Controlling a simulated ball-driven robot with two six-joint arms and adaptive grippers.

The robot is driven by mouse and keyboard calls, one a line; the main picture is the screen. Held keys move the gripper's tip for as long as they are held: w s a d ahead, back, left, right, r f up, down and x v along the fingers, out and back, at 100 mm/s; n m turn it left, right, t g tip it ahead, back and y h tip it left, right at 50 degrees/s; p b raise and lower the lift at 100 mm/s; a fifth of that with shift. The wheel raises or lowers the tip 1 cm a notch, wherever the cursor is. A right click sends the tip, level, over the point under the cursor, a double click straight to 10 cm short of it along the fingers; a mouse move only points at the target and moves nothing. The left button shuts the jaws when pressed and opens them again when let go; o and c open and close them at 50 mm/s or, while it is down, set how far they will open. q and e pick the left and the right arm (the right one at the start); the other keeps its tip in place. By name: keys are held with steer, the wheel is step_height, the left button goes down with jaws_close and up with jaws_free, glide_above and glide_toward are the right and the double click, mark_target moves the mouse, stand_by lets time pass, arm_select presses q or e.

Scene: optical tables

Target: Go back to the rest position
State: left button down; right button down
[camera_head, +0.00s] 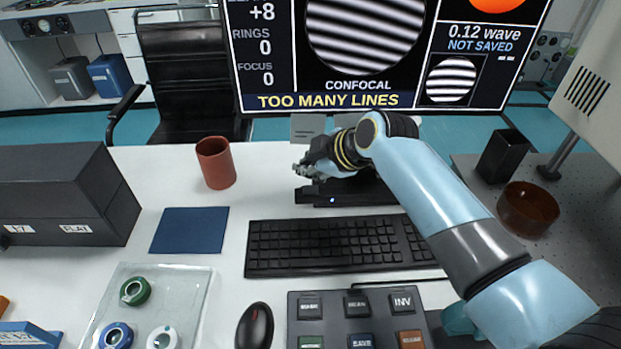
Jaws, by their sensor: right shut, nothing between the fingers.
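My right gripper (308,170) is shut and empty. It hangs above the back of the white desk, in front of the monitor's black base (318,196), pointing left. My light blue right arm (420,188) reaches in from the lower right and covers part of the keyboard (325,245) and the monitor base. My left gripper is not in the camera_head view.
A red-brown cup (215,163) stands left of the gripper, near a blue mat (190,230). The large monitor (390,100) is just behind. A mouse (255,328), button box (355,306), clear tray (205,275) and dark case (70,190) occupy the front and left.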

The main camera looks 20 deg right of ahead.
steer(key=shift+r+p, duration=0.85)
steer(key=shift+r, duration=0.4)
